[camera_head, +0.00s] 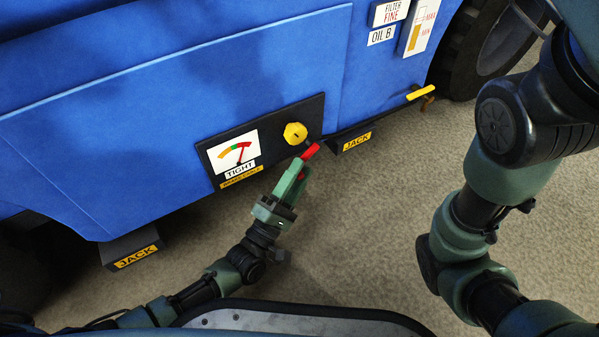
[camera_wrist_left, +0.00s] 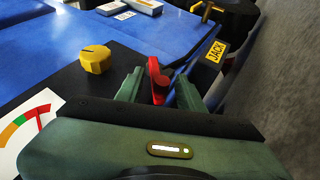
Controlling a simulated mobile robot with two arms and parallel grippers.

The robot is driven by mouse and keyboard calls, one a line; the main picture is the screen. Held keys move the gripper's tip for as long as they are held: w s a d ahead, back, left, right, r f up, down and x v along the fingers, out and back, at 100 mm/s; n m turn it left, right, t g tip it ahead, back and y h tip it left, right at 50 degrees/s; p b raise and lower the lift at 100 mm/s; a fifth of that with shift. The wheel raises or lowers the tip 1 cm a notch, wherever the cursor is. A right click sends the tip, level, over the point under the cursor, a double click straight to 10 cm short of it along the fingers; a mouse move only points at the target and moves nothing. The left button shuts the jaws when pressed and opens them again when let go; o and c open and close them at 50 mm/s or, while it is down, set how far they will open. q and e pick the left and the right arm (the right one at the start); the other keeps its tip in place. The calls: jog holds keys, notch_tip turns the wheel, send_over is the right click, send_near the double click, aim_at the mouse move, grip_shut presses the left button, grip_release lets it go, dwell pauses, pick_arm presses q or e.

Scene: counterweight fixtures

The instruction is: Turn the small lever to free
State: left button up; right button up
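The small red lever (camera_head: 311,151) sticks out from the dark panel on the blue machine, below and right of a yellow knob (camera_head: 295,133). In the left wrist view the lever (camera_wrist_left: 157,78) stands between the two green fingers of my left gripper (camera_wrist_left: 161,92). Narrow gaps show on both sides of it, so the gripper looks open around the lever. In the head view my left gripper (camera_head: 296,178) reaches up to the lever from below. A gauge (camera_head: 236,153) above the label "TIGHT" has its needle near the red part. My right gripper is not in view.
Two jack blocks carry "JACK" labels, one near the lever (camera_head: 357,142) and one at lower left (camera_head: 136,257). A yellow handle (camera_head: 420,92) juts out further right. A wheel (camera_head: 490,50) stands at upper right. Open floor (camera_head: 380,210) lies before the machine.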

pick_arm(q)
jog(key=p+v, duration=0.3)
jog(key=v, duration=0.4)
jog(key=shift+s+f, duration=0.2)
jog(key=shift+s, duration=0.1)
jog(key=shift+a, duration=0.1)
